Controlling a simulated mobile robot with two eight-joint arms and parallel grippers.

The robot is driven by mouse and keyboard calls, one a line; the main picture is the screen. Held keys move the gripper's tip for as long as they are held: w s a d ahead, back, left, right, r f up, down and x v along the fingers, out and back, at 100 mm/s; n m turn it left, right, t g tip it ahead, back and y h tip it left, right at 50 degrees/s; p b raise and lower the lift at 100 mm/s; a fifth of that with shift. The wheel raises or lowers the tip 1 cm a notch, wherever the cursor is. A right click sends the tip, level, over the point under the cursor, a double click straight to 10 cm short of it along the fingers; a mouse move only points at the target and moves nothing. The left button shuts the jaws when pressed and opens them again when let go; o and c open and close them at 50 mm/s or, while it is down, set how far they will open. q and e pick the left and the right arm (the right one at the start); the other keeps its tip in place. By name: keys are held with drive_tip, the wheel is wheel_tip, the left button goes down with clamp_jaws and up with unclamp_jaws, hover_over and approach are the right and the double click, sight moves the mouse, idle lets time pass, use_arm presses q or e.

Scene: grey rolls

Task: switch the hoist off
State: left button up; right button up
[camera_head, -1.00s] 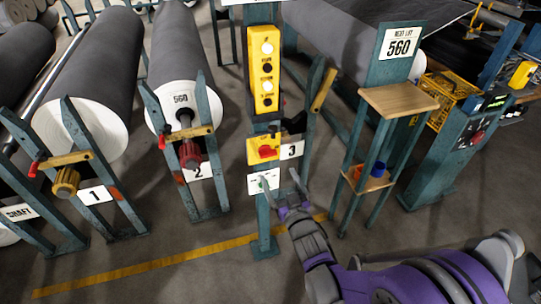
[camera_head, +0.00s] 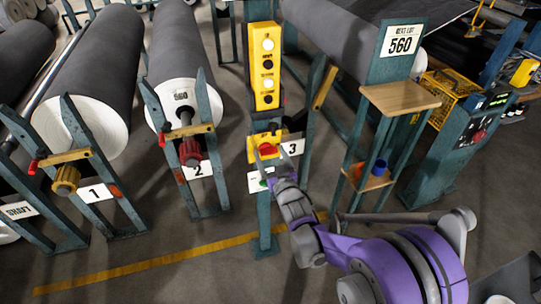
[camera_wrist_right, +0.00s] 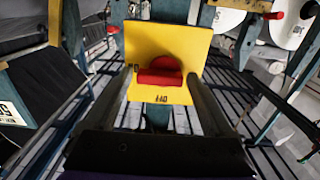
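The red rotary switch (camera_head: 268,150) sits on a yellow plate (camera_head: 252,155) low on the teal post, below the yellow push-button box (camera_head: 266,66). In the right wrist view the red knob (camera_wrist_right: 160,77) shows a bar lying crosswise, with small dark lettering under it on the yellow plate (camera_wrist_right: 142,45). My right gripper (camera_head: 268,153) is at the switch. In the wrist view its two fingers (camera_wrist_right: 161,84) stand apart, one on each side of the knob, with gaps visible. Whether the fingertips touch the plate I cannot tell. My left gripper is not in view.
Grey rolls (camera_head: 92,65) stand in teal frames to the left, with signs 1 and 2. A stand with a wooden shelf (camera_head: 400,97) and a blue cup (camera_head: 379,167) is right of my arm. A yellow crate (camera_head: 448,95) and control cabinet (camera_head: 455,150) are farther right.

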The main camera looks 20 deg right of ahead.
drive_tip(key=c, duration=1.1)
drive_tip(key=n, duration=0.4)
drive_tip(key=shift+r, duration=0.15)
drive_tip(key=n+p, duration=0.1)
drive_tip(key=n, duration=0.4)
drive_tip(key=shift+a+r, duration=0.1)
drive_tip(key=n, duration=0.4)
drive_tip(key=shift+a+n, duration=0.1)
drive_tip(key=shift+n, duration=0.2)
drive_tip(key=shift+a+n+p, duration=0.1)
drive_tip(key=shift+n+p, duration=0.2)
drive_tip(key=shift+n, duration=1.9)
